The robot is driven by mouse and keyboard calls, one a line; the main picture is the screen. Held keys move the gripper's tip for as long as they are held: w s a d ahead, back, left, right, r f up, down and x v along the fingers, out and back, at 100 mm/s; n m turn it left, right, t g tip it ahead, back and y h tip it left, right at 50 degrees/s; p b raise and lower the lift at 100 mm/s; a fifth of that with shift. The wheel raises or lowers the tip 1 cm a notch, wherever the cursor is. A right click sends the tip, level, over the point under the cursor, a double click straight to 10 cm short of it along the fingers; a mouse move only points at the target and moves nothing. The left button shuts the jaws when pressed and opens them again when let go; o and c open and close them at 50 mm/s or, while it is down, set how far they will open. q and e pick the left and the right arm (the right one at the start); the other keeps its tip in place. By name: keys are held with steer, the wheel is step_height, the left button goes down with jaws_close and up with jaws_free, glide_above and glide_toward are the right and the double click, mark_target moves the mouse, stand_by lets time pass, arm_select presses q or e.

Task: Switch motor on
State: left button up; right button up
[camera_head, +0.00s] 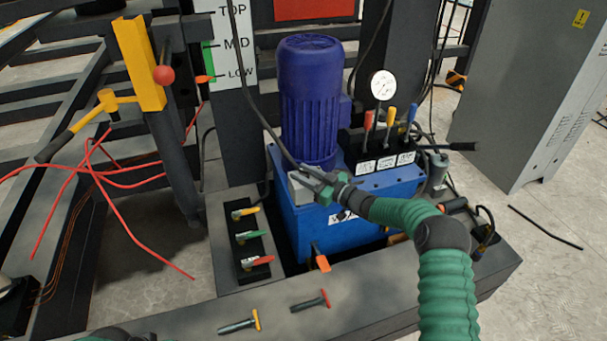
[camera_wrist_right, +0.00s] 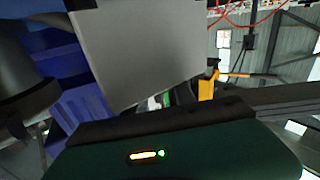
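The blue ribbed motor (camera_head: 312,95) stands upright on a blue tank (camera_head: 285,215). A small grey box (camera_head: 299,190) sits at the motor's lower front. My right gripper (camera_head: 312,176) is at this box, partly in front of it; I cannot tell whether they touch. Its fingers are too small to read as open or shut. In the right wrist view a large plain grey face (camera_wrist_right: 140,50) is very close, with blue motor fins (camera_wrist_right: 85,115) to its left. No switch shows clearly. A bit of my left arm shows at the bottom left edge; its gripper cannot be made out.
Levers with red, yellow and blue handles (camera_head: 389,118) and a round gauge (camera_head: 383,84) stand right of the motor. Several coloured-handle valves (camera_head: 250,238) are at front left. A black cable crosses before the motor. A grey cabinet (camera_head: 525,90) stands at right.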

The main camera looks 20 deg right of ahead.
jaws_close()
